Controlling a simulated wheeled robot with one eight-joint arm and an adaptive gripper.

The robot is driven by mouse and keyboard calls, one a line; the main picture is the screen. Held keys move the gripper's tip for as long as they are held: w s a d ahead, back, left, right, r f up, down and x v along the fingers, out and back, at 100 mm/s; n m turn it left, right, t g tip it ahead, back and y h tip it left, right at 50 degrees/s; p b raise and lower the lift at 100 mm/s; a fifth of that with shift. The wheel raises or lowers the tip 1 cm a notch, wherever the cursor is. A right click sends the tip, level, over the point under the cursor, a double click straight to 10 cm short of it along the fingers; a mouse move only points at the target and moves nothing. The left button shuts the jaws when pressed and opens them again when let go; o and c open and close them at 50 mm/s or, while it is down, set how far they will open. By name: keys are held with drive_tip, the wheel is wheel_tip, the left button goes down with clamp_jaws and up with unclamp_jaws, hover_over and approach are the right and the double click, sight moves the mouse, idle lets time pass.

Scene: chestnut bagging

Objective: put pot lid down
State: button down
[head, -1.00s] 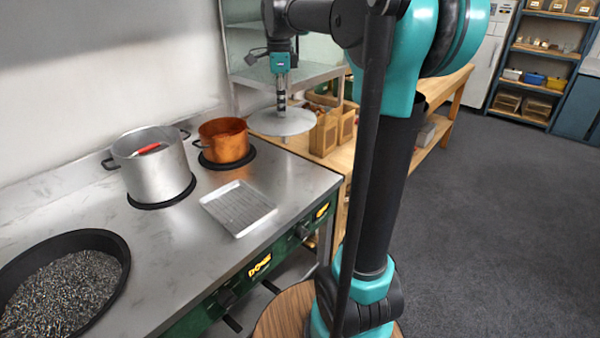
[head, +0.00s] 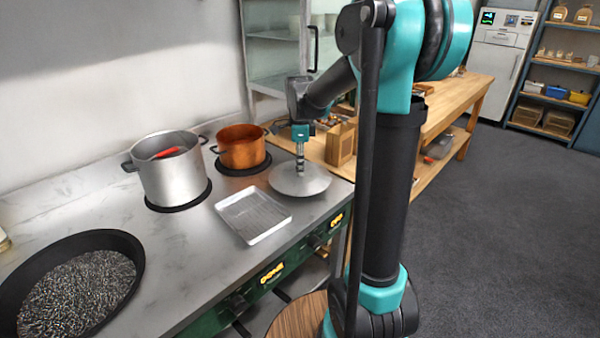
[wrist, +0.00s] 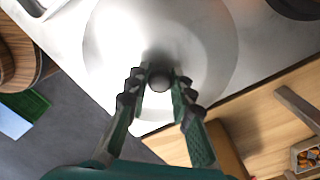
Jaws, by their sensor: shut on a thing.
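The pot lid (head: 284,181) is a round grey metal disc with a knob at its centre. In the head view it is low over the right end of the steel stove top, right of the tray and in front of the copper pot (head: 241,147). I cannot tell whether its rim touches the surface. My gripper (head: 300,160) is above the lid, pointing down, shut on its knob. In the wrist view the lid (wrist: 212,50) fills the upper middle, and the gripper (wrist: 160,88) has its two fingers on either side of the dark round knob.
A large steel pot (head: 172,180) with a red item inside stands left of the copper pot. A shallow metal tray (head: 252,238) lies left of the lid. A wide black pan (head: 130,250) is at front left. A wooden bench (head: 447,125) with paper bags adjoins the stove's right end.

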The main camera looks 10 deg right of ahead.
drive_tip(key=shift+f, duration=1.3)
drive_tip(key=shift+f, duration=0.1)
drive_tip(key=c, duration=1.3)
unclamp_jaws()
wheel_tip(320, 180, up, 12)
drive_tip(key=shift+r, duration=0.15)
